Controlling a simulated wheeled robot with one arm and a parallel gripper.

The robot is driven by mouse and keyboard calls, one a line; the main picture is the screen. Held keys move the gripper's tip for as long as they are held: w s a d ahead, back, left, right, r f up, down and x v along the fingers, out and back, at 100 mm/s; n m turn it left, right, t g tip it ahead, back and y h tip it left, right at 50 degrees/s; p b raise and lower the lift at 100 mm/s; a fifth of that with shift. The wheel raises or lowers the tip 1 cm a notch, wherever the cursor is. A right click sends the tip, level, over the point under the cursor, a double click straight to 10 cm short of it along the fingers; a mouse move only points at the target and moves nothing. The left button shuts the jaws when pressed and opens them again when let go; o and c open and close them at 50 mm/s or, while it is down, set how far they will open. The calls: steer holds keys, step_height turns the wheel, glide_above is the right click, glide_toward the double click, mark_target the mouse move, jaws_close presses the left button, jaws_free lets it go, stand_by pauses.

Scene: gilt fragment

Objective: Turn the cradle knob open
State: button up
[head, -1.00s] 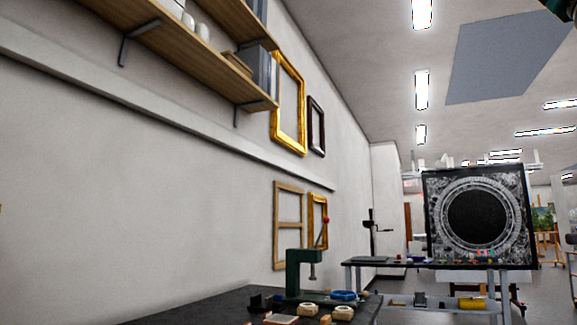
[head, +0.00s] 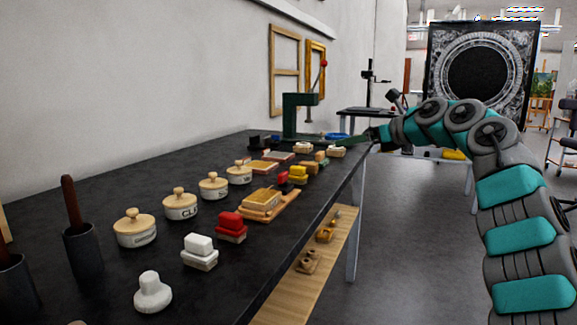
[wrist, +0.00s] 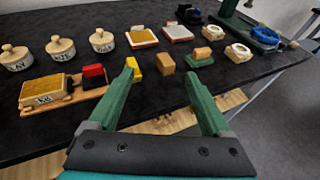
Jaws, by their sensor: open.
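My gripper (wrist: 160,76) is open and empty in the wrist view, its two green fingers spread above the front edge of the black bench. In the head view my gripper (head: 366,140) is at the bench's far right edge. A green press (head: 292,115) with a red-tipped lever stands at the far end. At upper right in the wrist view, its green base (wrist: 238,26) has a blue ring (wrist: 265,35) beside it and a small wooden knob-like end (wrist: 293,44). I cannot tell for sure whether this is the cradle knob. My fingers are apart from it.
A yellow block (wrist: 135,66) and a wooden block (wrist: 165,64) lie near my fingertips. Two white-and-wood pieces (wrist: 238,52) are between my gripper and the press. Lidded pots (head: 180,205) line the bench. A wooden lower shelf (head: 300,275) runs below; the floor at right is open.

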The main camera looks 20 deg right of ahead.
mark_target(284, 172)
steer(key=a+f+n+g+y, duration=0.1)
steer(key=a, duration=0.3)
steer(key=a+f+n+g+y, duration=0.1)
steer(key=a+f+n+y, duration=0.1)
steer(key=a, duration=0.2)
steer(key=a+f+n+g+y, duration=0.1)
steer(key=a+f+n+g, duration=0.1)
steer(key=a, duration=0.2)
steer(key=shift+s+a+f, duration=0.2)
steer(key=shift+s+a, duration=0.15)
steer(key=shift+s, duration=0.05)
steer(key=shift+p+x, duration=0.35)
steer(key=shift+x, duration=3.4)
steer(key=shift+c, duration=0.2)
jaws_close()
